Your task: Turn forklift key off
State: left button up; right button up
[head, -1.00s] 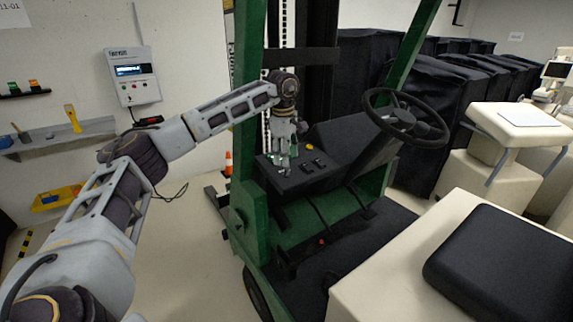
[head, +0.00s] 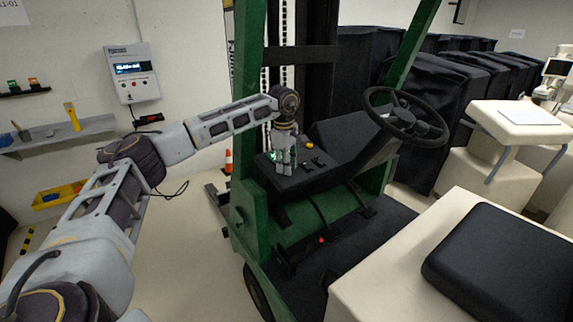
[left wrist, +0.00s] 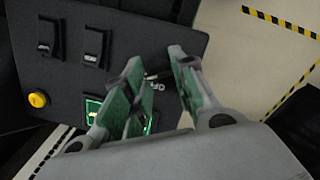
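The forklift's dark control panel (head: 312,176) lies below my left gripper (head: 285,170), which points down at its left part. In the left wrist view the panel (left wrist: 140,35) shows an "OFF" label (left wrist: 154,86), upside down. A small dark piece beside the label, seemingly the key (left wrist: 157,76), shows between the fingers; its turn position is unclear. My left gripper (left wrist: 156,62) has green-padded fingers on both sides of it, with a visible gap, so it is open. I cannot tell whether a finger touches the key. My right gripper is not in view.
The panel also carries two black switches (left wrist: 95,48), a yellow button (left wrist: 38,100) and a green-lit element (left wrist: 93,107). The steering wheel (head: 405,117) is to the right. The green mast post (head: 247,100) stands close to my left forearm.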

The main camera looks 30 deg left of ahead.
pick_arm(q)
jog(key=c, duration=0.4)
jog(key=shift+n, duration=0.5)
jog(key=shift+n+b, duration=0.55)
jog(key=shift+n, duration=0.25)
jog(key=n+t+b, duration=0.1)
jog(key=n, duration=0.2)
jog(key=shift+s+d, duration=0.1)
jog(key=n+b, duration=0.1)
jog(key=n, duration=0.2)
jog(key=shift+n+y, duration=0.4)
jog(key=shift+d+n+t+b, duration=0.1)
jog(key=shift+n+t+b, duration=0.4)
jog(key=shift+n, duration=0.6)
